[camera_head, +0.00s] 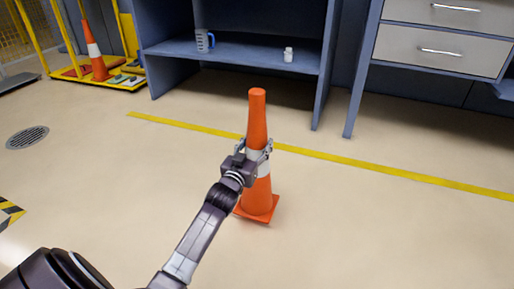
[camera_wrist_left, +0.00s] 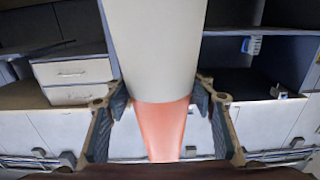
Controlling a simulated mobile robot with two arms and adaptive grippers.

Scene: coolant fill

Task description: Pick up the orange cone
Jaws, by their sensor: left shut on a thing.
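The orange cone (camera_head: 258,190) with a white band stands upright in the middle of the head view, its square base at floor level. My left gripper (camera_head: 257,152) is shut around the cone at its white band, with a finger on either side. In the left wrist view the cone (camera_wrist_left: 160,60) fills the middle, white band and orange part showing, between the two fingers of the left gripper (camera_wrist_left: 160,128). I cannot tell whether the base touches the floor. My right gripper is not in view.
A yellow floor line (camera_head: 340,160) runs behind the cone. A blue-grey workbench (camera_head: 250,55) holds a measuring jug (camera_head: 204,41) and a small white bottle (camera_head: 288,55). A second cone (camera_head: 95,58) stands on a yellow cart (camera_head: 125,85) at the left. The floor around the cone is clear.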

